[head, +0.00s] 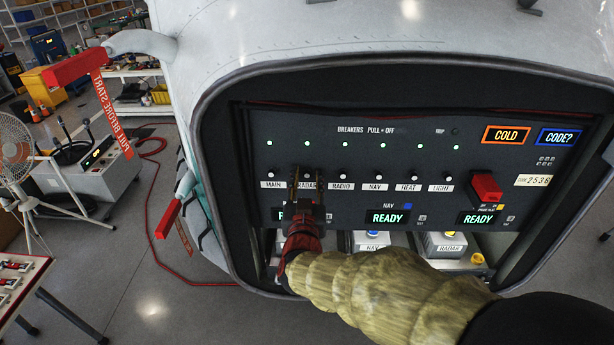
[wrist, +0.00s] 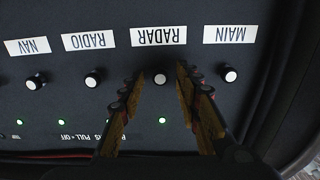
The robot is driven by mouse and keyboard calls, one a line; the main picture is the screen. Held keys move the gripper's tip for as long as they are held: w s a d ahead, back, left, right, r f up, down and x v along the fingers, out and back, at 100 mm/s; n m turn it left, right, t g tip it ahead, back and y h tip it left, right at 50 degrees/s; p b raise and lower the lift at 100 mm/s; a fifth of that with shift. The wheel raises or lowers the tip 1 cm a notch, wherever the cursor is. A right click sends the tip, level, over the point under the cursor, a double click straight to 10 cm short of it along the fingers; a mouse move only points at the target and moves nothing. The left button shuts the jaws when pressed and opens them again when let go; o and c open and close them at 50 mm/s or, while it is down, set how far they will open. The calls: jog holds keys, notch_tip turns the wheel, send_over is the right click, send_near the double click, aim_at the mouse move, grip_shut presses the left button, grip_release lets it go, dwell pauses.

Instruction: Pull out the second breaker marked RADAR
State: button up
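The RADAR breaker (wrist: 160,79) is a small black knob with a white cap, second from the left in the breaker row in the head view. Its white RADAR label (wrist: 159,36) shows upside down in the wrist view. My gripper (head: 307,177) is at the panel in front of this breaker. In the wrist view my gripper (wrist: 160,88) is open, one finger on each side of the RADAR knob, with a gap on both sides.
The MAIN breaker (head: 270,175) and RADIO breaker (head: 343,175) are close on either side. NAV, HEAT and LIGHT knobs follow to the right. A red switch guard (head: 486,186) is at the panel's right. Green lamps line the top.

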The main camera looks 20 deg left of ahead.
jog(key=shift+w+a, duration=0.1)
jog(key=shift+w, duration=0.2)
jog(key=shift+c, duration=0.4)
jog(key=c, duration=0.7)
grip_shut()
